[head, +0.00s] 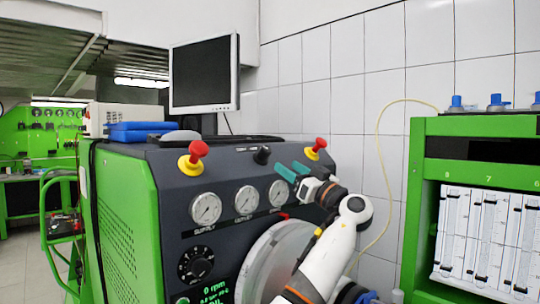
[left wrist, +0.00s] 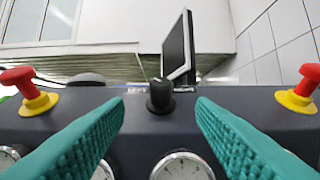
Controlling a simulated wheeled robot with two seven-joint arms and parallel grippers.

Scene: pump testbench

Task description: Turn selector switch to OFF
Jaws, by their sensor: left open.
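The selector switch (head: 262,155) is a small black knob on the upper part of the dark panel, between two red emergency buttons. In the left wrist view the switch (left wrist: 160,92) stands centred ahead of the fingers. A small pale label lies beside its base; its text and the knob's setting are too small to read. My left gripper (head: 289,171) is open, with teal ribbed fingers, just right of and below the switch in the head view. In the left wrist view its fingertips (left wrist: 160,103) lie either side of the switch, apart from it. My right gripper is not in view.
Red buttons on yellow bases flank the switch, left (head: 193,158) and right (head: 316,149). Gauges (head: 246,199) line the panel below. A monitor (head: 204,73) stands behind the panel top. A green flowmeter rack (head: 422,190) stands at the right.

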